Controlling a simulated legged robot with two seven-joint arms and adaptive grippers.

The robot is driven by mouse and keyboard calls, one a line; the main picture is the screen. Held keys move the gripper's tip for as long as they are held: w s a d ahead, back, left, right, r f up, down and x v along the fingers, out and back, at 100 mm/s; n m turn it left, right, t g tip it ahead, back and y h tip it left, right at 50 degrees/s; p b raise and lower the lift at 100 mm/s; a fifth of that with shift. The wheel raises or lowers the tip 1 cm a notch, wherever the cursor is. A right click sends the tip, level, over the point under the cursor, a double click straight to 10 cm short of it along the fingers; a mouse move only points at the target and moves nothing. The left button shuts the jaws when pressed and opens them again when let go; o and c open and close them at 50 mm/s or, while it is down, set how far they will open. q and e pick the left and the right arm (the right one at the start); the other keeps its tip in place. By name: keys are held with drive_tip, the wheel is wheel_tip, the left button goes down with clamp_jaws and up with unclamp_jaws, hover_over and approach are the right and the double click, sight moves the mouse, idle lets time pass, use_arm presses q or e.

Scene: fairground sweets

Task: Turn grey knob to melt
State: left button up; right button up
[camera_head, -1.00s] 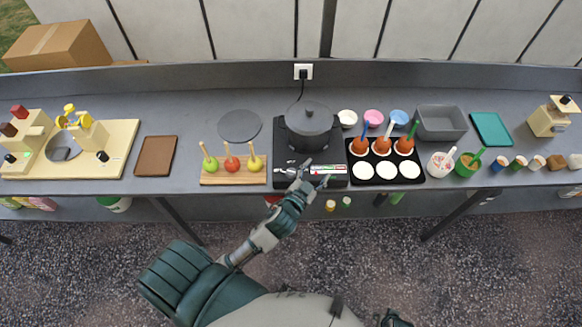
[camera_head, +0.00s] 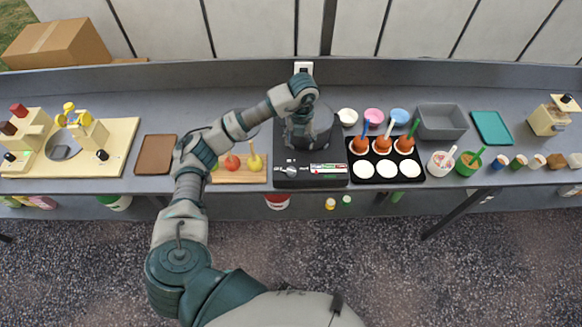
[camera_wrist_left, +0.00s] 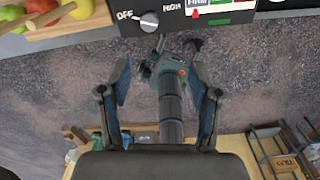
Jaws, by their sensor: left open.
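The grey knob (camera_head: 291,171) is on the front panel of the black stove (camera_head: 283,183). In the wrist view the knob (camera_wrist_left: 149,22) sits between the words OFF and HIGH; I cannot read its exact setting. My left arm arches up over the counter. My left gripper (camera_head: 300,142) hangs down in front of the dark pot (camera_head: 324,124), behind the knob in the head view, and partly hides the pot. In the wrist view my left gripper (camera_wrist_left: 160,68) is open and empty, with its fingers wide apart below the knob. My right gripper does not show clearly.
Left of the stove is a wooden board (camera_head: 228,177) with apples on sticks, partly behind my arm. Right of it is a black tray (camera_head: 386,181) with cups and caramel apples. A grey bin (camera_head: 441,121) stands beyond. The counter is crowded near the stove.

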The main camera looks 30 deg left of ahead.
use_arm(q)
drive_tip(key=a, duration=0.2)
drive_tip(key=p, duration=0.2)
hover_over(292, 170)
drive_tip(key=shift+y, duration=0.3)
drive_tip(key=f, duration=0.9)
drive_tip(key=shift+w+d+f, duration=0.15)
drive_tip(key=shift+d+f, duration=0.15)
drive_tip(key=shift+d, duration=0.1)
drive_tip(key=f, duration=0.4)
drive_tip(key=a+f, duration=0.1)
drive_tip(key=f, duration=0.2)
drive_tip(key=shift+p, duration=0.3)
drive_tip(key=shift+d, duration=0.1)
drive_tip(key=c, duration=1.1)
drive_tip(key=shift+c, duration=0.2)
